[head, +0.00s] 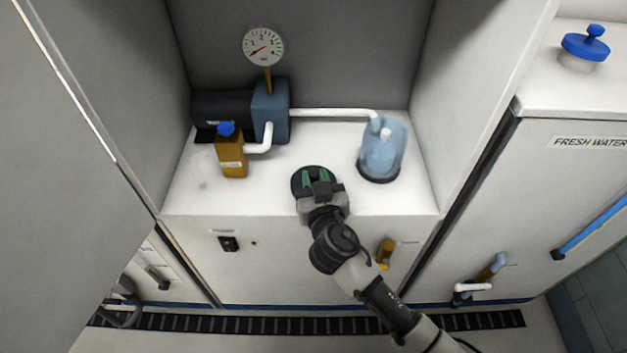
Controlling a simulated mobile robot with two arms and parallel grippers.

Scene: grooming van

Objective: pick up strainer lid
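A dark round disc (299,179), which looks like the strainer lid, is at the front middle of the white counter. My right gripper (320,186) is right over it and hides much of its near side. Green patches show between the dark parts at the fingertips. I cannot tell whether the fingers are closed on the disc or whether it is lifted. The clear bluish strainer bowl (383,155) stands to the right on a dark base, with a whitish part inside.
A blue pump (270,112) with a gauge (264,47) and white pipes stands at the back left. An amber bottle (232,158) with a blue cap is in front of it. Walls close in the alcove on both sides. The counter's front left is clear.

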